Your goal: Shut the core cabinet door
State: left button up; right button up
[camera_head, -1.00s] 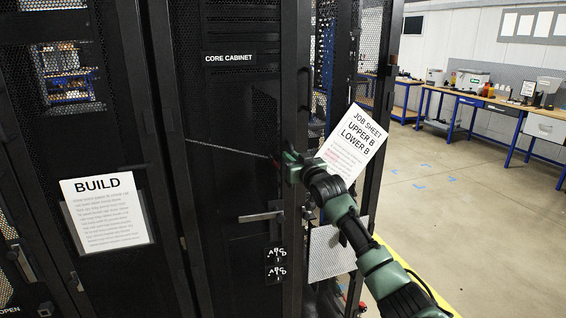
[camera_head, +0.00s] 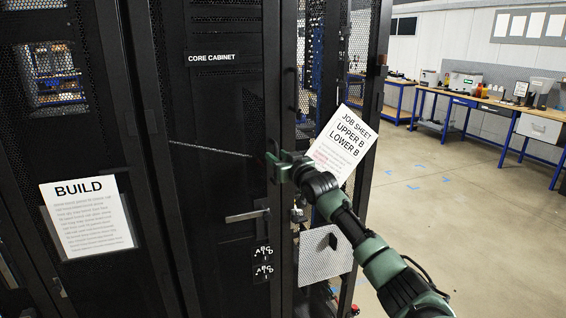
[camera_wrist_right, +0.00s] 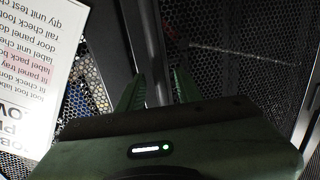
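The core cabinet door (camera_head: 210,110) is a tall black panel with a "CORE CABINET" label (camera_head: 226,58) near its top and a lever handle (camera_head: 247,216) lower down. I cannot tell how far it stands from its frame. My right gripper (camera_head: 277,167) is at the door's right edge, above the handle's height. In the right wrist view, the two green fingers (camera_wrist_right: 158,92) are apart, with a dark upright bar (camera_wrist_right: 155,50) showing between them. I cannot tell whether they touch it. My left gripper is not in view.
A white job sheet (camera_head: 341,144) hangs tilted just right of my right gripper. A black cabinet with a "BUILD" sheet (camera_head: 88,217) stands at the left. Workbenches (camera_head: 480,103) line the far wall. The floor (camera_head: 450,210) at the right is clear.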

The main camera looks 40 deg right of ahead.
jog(key=b+v, duration=0.2)
jog(key=v, duration=0.5)
dwell(0.4)
